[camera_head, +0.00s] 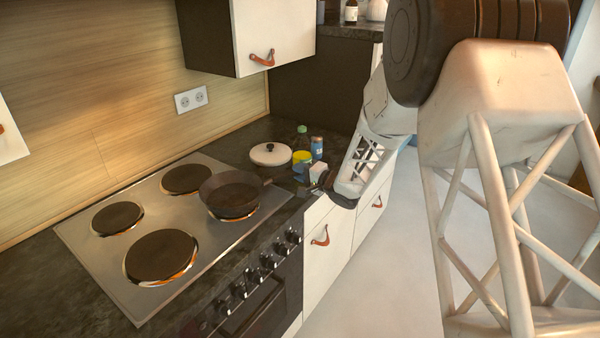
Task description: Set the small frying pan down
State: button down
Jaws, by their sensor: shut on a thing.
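The small dark frying pan (231,191) is over the front right hotplate of the stove (141,223). It looks about level, and its base hides most of that hotplate. I cannot tell whether it touches the plate or hangs just above it. Its handle points right, toward my gripper (318,184), which is shut on the pan's handle at the counter's front edge. The fingertips are small and dark here, so the exact grip is hard to see.
Three other hotplates are bare: back right (187,179), back left (118,218) and front left (160,256). A white lid or pot (270,154), a green-capped bottle (302,137), a yellow-topped container (302,158) and a blue can (317,147) crowd the counter behind the handle.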

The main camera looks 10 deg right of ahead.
jog(key=shift+f, duration=0.3)
jog(key=c, duration=0.9)
grip_release()
jog(key=shift+f, duration=0.1)
jog(key=shift+s+d, duration=0.1)
jog(key=shift+v, duration=3.75)
